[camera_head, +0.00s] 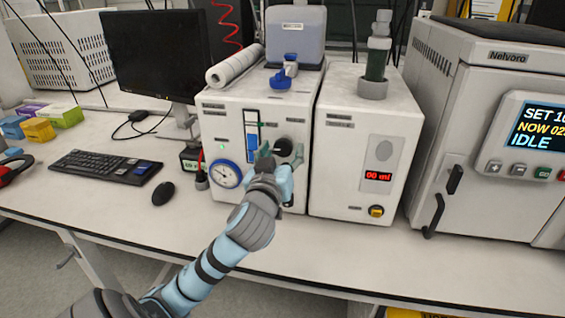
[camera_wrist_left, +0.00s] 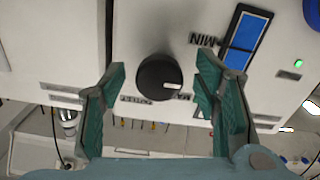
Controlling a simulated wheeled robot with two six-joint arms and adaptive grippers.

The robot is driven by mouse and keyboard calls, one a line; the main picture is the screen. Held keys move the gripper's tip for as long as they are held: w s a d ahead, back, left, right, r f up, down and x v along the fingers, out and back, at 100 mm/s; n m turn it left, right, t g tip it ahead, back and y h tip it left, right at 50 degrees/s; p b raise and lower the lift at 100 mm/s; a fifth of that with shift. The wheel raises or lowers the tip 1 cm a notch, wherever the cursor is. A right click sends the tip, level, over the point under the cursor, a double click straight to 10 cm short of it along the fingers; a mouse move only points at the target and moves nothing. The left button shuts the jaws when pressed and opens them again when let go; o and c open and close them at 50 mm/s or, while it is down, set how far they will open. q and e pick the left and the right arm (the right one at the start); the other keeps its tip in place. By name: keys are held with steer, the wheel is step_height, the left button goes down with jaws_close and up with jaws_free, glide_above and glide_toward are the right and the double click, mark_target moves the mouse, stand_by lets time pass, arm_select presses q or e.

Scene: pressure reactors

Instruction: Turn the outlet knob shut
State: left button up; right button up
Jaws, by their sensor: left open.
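The outlet knob (camera_head: 283,146) is a round black dial on the front of a white reactor unit (camera_head: 228,112). In the left wrist view the knob (camera_wrist_left: 159,77) shows a white pointer line aimed to the right of that picture. My left gripper (camera_head: 278,154) is in front of the panel at the knob. In the wrist view my left gripper (camera_wrist_left: 160,82) is open, with one green-padded finger on each side of the knob and visible gaps to both. Whether the fingertips touch the panel cannot be told. My right gripper is not in view.
The unit's front also has a blue level column (camera_head: 252,140) and a round gauge (camera_head: 225,174). A second white unit (camera_head: 345,150) with a red display stands close on the right. A keyboard (camera_head: 105,173) and a mouse (camera_head: 163,193) lie left on the bench.

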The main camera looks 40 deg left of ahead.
arm_select(q)
steer(key=shift+w+a+r, duration=0.15)
steer(key=shift+w+a, duration=0.15)
steer(key=shift+w, duration=0.2)
steer(key=c, duration=1.1)
steer(key=shift+c, duration=0.2)
steer(key=m+p, duration=0.2)
steer(key=p, duration=0.1)
steer(key=shift+r+m, duration=0.1)
steer(key=shift+m, duration=0.2)
steer(key=m+p, duration=0.6)
steer(key=shift+s, duration=0.1)
steer(key=m+p, duration=0.3)
steer(key=m, duration=0.1)
steer(key=shift+r+m+p, duration=0.1)
steer(key=shift+m+p, duration=0.2)
steer(key=shift+m, duration=0.1)
steer(key=m+p, duration=0.3)
steer(key=m, duration=0.1)
steer(key=shift+a+m, duration=0.1)
steer(key=shift+m, duration=0.3)
